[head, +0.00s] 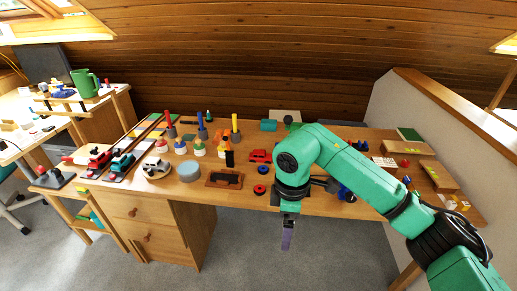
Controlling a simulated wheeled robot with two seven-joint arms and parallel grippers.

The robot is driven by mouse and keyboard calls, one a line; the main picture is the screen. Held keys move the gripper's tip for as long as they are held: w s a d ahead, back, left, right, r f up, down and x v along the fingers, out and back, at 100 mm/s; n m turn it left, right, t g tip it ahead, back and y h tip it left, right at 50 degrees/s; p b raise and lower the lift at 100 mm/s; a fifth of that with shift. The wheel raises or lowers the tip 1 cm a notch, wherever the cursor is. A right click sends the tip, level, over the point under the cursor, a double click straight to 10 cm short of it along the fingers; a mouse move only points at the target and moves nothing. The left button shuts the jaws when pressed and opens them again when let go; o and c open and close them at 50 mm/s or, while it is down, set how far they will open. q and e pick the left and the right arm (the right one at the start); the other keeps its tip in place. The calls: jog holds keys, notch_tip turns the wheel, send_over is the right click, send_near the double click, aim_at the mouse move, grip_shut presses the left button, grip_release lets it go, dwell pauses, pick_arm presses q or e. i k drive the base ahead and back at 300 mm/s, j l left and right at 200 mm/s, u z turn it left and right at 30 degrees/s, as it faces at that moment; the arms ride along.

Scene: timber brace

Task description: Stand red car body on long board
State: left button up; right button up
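The red car body (260,156) sits on the desk near its middle, just left of my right arm's wrist. I cannot tell for sure which piece is the long board. Long narrow strips (142,149) run front to back at the desk's left, with a red vehicle (100,161) and a teal vehicle (122,162) at their front ends. My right gripper (286,240) points down in front of the desk's front edge, apart from the car body. My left gripper is out of view.
A dark-topped wooden tray (224,179), a grey-blue round tin (189,171) and red wheels (259,189) lie near the front edge. Several coloured pegs and bottles stand behind. Wooden blocks (440,178) lie at right against a low wall. My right arm covers part of the desk.

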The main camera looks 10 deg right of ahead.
aim_at(402, 144)
jog(key=i, duration=1.6)
